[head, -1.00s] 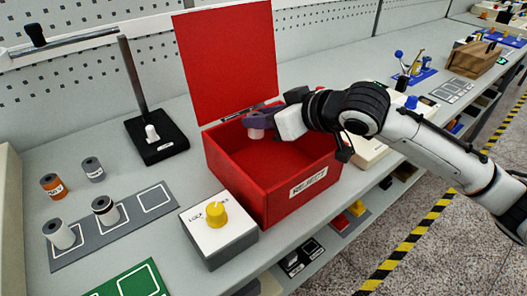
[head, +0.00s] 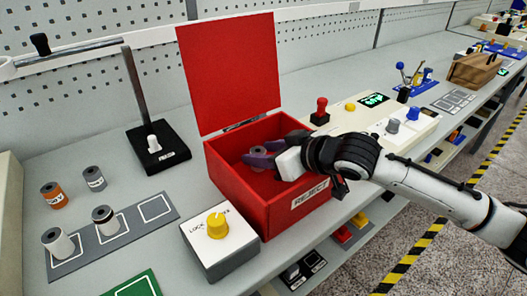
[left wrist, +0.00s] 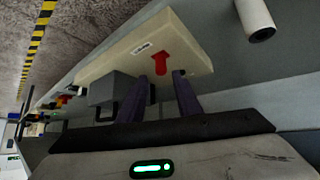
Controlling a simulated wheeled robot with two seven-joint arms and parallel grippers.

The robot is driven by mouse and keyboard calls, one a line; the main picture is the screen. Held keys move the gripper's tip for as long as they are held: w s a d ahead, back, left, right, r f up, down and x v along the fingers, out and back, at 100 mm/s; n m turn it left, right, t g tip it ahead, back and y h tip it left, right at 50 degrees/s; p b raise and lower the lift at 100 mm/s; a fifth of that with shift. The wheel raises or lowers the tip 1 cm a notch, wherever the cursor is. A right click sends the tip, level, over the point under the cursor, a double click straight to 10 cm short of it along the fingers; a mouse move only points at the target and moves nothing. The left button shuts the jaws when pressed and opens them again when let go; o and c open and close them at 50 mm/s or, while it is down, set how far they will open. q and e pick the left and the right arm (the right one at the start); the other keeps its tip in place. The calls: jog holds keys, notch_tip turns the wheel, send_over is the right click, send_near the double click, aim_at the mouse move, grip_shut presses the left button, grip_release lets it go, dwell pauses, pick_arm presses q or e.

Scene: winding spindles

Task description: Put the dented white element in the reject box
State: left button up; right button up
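The red reject box (head: 240,205) stands on the bench with its lid up, labelled REJECT. My right gripper (head: 272,151) reaches down inside it, its two purple fingers spread apart. A pale element (head: 258,150) with a grey ring top is inside the box beside the near finger, partly hidden by it. I cannot see a dent on it, nor whether it touches the floor. My left gripper (left wrist: 160,77) shows only in the left wrist view, with its fingers apart and nothing between them.
Orange (head: 52,194) and grey (head: 94,178) elements stand at the left. Two white elements (head: 58,243) (head: 104,219) stand on a grey mat (head: 130,226). A control box with a yellow knob (head: 217,224) stands close to the box's front left. A black-based post (head: 157,155) stands behind.

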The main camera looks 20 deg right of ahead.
jog(key=shift+r, duration=0.15)
jog(key=v, duration=1.2)
dwell(1.0)
